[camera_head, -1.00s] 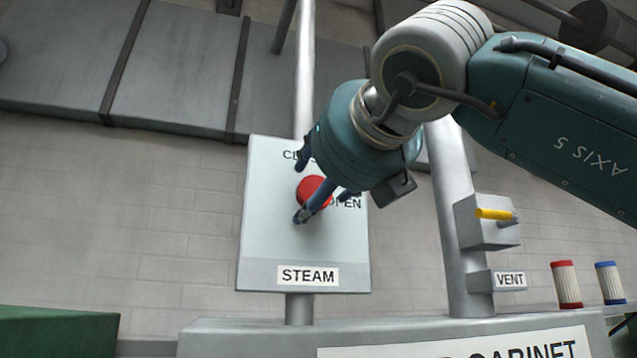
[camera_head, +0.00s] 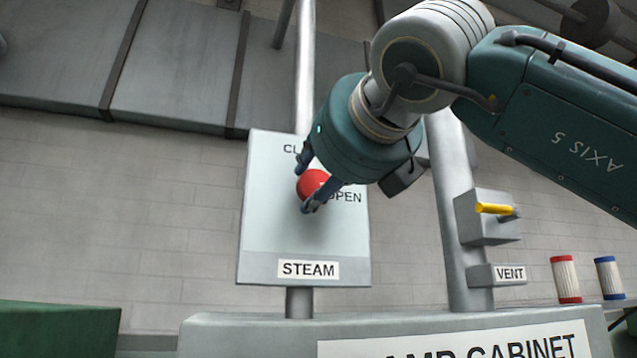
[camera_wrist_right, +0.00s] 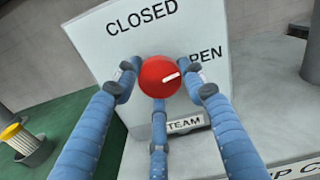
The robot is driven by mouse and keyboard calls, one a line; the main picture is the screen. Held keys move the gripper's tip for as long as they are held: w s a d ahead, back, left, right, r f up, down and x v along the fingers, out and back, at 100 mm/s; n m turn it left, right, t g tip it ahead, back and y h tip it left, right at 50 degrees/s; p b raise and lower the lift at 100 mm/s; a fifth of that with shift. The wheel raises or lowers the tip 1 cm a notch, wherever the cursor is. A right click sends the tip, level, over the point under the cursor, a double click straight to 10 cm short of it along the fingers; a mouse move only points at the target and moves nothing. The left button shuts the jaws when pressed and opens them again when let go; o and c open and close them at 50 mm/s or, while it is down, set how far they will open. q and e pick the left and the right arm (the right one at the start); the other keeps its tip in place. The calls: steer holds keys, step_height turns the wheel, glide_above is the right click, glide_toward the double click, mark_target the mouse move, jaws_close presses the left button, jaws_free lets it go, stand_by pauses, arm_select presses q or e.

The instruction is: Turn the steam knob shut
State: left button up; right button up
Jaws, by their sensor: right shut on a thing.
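The red round steam knob (camera_head: 312,184) sits on a pale panel (camera_head: 270,225) labelled STEAM, with CLOSED at the top and OPEN at the right. In the right wrist view the knob (camera_wrist_right: 160,76) has a white pointer mark aimed right, toward OPEN. My right gripper (camera_head: 307,182) is shut on the knob. Its blue fingers lie around the knob's sides and below it in the right wrist view (camera_wrist_right: 160,88). Part of the panel lettering is hidden behind the gripper. My left gripper is not in view.
A vent box with a yellow lever (camera_head: 493,209) stands right of the panel on a grey pipe. Red-capped (camera_head: 565,279) and blue-capped (camera_head: 609,278) spools stand farther right. A grey cabinet (camera_head: 250,335) lies below, and a green block (camera_head: 55,328) at lower left.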

steer(key=n, duration=0.3)
steer(key=shift+a+f+n, duration=0.1)
steer(key=shift+n, duration=0.3)
steer(key=n+p, duration=0.1)
steer(key=n, duration=0.2)
steer(key=shift+n, duration=0.3)
steer(key=n+p, duration=0.1)
steer(key=n, duration=0.3)
steer(key=shift+n+p, duration=0.75)
steer(key=shift+n, duration=1.45)
steer(key=shift+f, duration=0.1)
steer(key=o, duration=1.2)
